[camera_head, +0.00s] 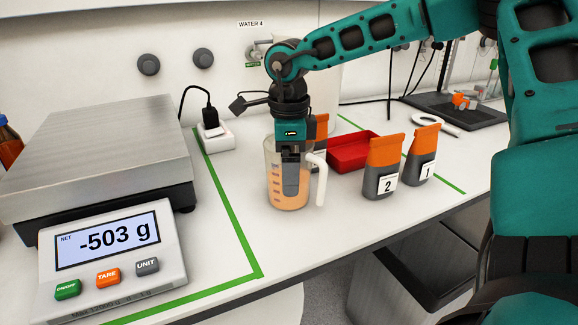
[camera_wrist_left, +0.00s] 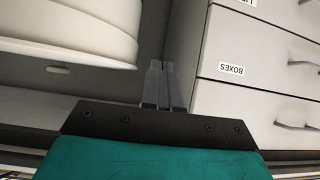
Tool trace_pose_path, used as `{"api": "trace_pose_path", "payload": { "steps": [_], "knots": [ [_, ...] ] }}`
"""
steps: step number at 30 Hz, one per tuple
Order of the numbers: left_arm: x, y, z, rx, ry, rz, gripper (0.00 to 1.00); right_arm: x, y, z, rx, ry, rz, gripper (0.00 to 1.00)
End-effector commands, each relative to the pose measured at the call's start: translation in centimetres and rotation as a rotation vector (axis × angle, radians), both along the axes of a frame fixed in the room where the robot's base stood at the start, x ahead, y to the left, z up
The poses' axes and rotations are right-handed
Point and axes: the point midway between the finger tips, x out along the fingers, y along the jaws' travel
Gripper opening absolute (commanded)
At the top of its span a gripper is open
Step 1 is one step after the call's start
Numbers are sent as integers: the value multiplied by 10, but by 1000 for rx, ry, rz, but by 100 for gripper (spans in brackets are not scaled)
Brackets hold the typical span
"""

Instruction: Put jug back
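A clear jug (camera_head: 274,182) with orange juice in its lower part appears to stand upright on the white counter, in the middle of the head view. Its white handle (camera_head: 321,178) points right. My right gripper (camera_head: 291,190) comes down from above, its dark fingers overlapping the jug's near side. The fingers line up in this view, so whether they clamp the jug wall is unclear. My left gripper (camera_wrist_left: 162,88) shows only in the left wrist view. Its fingers are together and empty, away from the counter items.
A scale (camera_head: 110,225) reading -503 g, its plate (camera_head: 100,150) empty, stands left. An orange-and-grey bag labelled 2 (camera_head: 382,168), another labelled 1 (camera_head: 422,155), a third partly hidden, and a red tray (camera_head: 350,153) stand right of the jug. A power socket (camera_head: 215,135) sits behind.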

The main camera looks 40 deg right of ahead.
Motion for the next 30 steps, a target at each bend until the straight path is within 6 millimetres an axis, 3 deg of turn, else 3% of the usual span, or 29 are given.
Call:
{"api": "trace_pose_path", "payload": {
  "steps": [7,8,9,20,30],
  "knots": [
    [0,0,-5,-1,-1,-1,0,1,0,-3,0,-3,0,41],
    [1,-1,-4,-2,-1,-1,0,0,0,-3,0,-1,0,96],
    [1,-1,-3,-2,0,-1,0,0,0,-2,-1,-1,0,100],
    [1,-1,5,-1,-5,-1,0,0,0,5,0,-1,0,100],
    [1,4,5,7,-7,6,0,1,0,76,-2,-5,0,100]
  ]
}}
